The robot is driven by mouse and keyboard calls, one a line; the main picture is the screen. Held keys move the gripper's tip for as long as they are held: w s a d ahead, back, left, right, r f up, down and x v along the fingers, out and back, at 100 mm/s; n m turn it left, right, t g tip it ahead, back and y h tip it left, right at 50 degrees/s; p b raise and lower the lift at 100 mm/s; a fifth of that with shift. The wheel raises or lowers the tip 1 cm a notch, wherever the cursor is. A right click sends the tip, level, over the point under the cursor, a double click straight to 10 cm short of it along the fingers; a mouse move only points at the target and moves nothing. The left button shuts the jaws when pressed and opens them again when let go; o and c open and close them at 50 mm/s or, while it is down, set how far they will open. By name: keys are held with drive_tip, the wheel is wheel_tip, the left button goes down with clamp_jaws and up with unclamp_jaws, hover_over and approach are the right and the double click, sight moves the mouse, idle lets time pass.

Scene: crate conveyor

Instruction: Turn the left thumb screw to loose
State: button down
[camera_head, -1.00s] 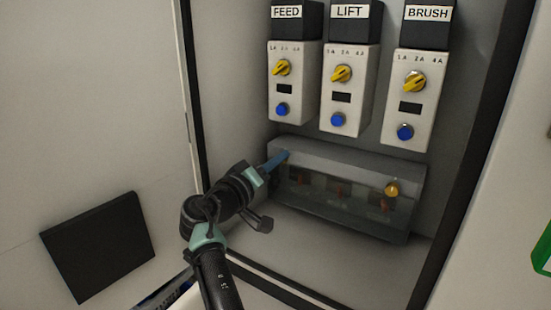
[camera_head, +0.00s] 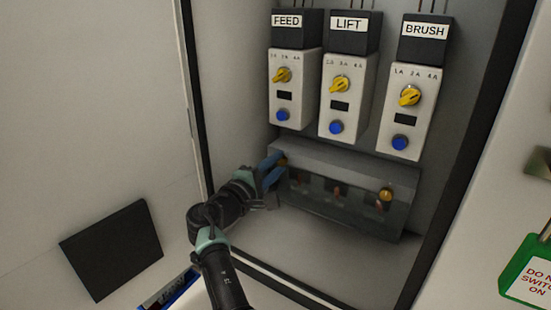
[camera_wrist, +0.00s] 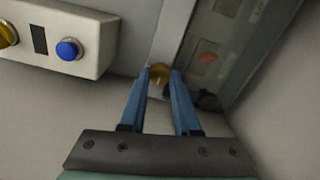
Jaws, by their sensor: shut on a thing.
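The left thumb screw (camera_wrist: 159,75) is a small brass knob at the left end of the clear cover (camera_head: 335,213) over the terminal box. It sits between the blue fingertips of my gripper (camera_wrist: 160,77) in the wrist view, and the jaws are shut on it. In the head view my gripper (camera_head: 275,168) reaches the cover's left end from the lower left, and its fingers partly hide the screw. The right thumb screw (camera_head: 386,195), also brass, is at the cover's right end. How far the left screw is turned cannot be told.
Above the cover hang three units labelled FEED (camera_head: 285,91), LIFT (camera_head: 340,98) and BRUSH (camera_head: 408,110), with yellow knobs and blue buttons. The cabinet's dark frame edges both sides. A green lockout tag (camera_head: 524,268) hangs at right. The cabinet floor below the cover is clear.

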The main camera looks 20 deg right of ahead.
drive_tip(key=n+p, duration=0.2)
drive_tip(key=n, duration=0.2)
drive_tip(key=shift+n+p, duration=0.3)
drive_tip(key=n+p, duration=0.2)
drive_tip(key=n, duration=0.2)
drive_tip(key=shift+n, duration=0.3)
drive_tip(key=n+p, duration=0.2)
drive_tip(key=n, duration=0.2)
drive_tip(key=shift+s+n, duration=0.1)
drive_tip(key=shift+n, duration=0.2)
drive_tip(key=shift+f+n+p, duration=0.15)
drive_tip(key=shift+n+p, duration=0.5)
drive_tip(key=shift+n, duration=1.55)
drive_tip(key=shift+d, duration=0.1)
drive_tip(key=c, duration=0.6)
unclamp_jaws()
